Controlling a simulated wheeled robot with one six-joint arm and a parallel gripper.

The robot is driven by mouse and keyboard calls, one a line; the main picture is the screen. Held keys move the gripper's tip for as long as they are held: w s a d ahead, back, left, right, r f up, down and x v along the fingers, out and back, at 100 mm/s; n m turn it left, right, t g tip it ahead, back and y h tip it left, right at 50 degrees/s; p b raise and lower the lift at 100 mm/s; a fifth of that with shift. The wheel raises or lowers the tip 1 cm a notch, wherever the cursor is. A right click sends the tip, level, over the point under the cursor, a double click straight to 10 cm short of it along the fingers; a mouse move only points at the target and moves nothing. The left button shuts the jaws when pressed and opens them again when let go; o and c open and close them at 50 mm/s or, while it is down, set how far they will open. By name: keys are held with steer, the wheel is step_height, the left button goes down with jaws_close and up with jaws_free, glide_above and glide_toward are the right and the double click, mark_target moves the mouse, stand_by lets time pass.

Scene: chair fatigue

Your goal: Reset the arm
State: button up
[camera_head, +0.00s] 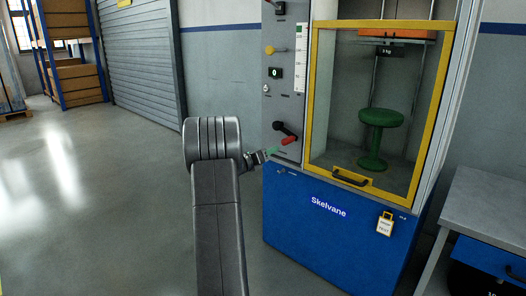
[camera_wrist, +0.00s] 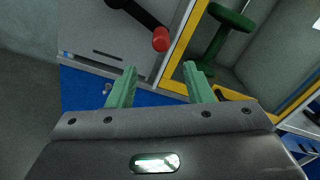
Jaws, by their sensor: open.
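My arm rises from the bottom of the head view, in front of the blue and grey test machine (camera_head: 325,232). My gripper (camera_head: 272,152) points right toward the machine's control panel. In the wrist view my gripper (camera_wrist: 160,82) shows two green fingers spread apart with nothing between them. A black lever with a red grip (camera_wrist: 160,38) lies just beyond the fingertips. In the head view this red grip (camera_head: 289,141) is close to the fingers. I cannot tell from the head view whether they touch; the wrist view shows a gap.
The yellow-framed door (camera_head: 352,182) is down in front of a green stool (camera_head: 372,150). A grey workbench (camera_head: 490,215) stands at the right. Shelves with boxes (camera_head: 75,72) are at the far left. The floor at left is clear.

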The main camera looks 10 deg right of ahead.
mark_target(294, 136)
steer(key=b+x, duration=0.2)
steer(key=x, duration=1.1)
steer(key=shift+w+d, duration=0.25)
steer(key=p+v, duration=0.2)
steer(key=v, duration=1.2)
steer(key=b+x, duration=0.2)
steer(key=x, duration=1.2)
steer(key=shift+w+d, duration=0.1)
steer(key=shift+d, duration=0.1)
steer(key=shift+r+n+p, duration=0.3)
steer(key=shift+r+p, duration=0.2)
steer(key=shift+s+r+n, duration=0.25)
steer(key=shift+n, duration=0.35)
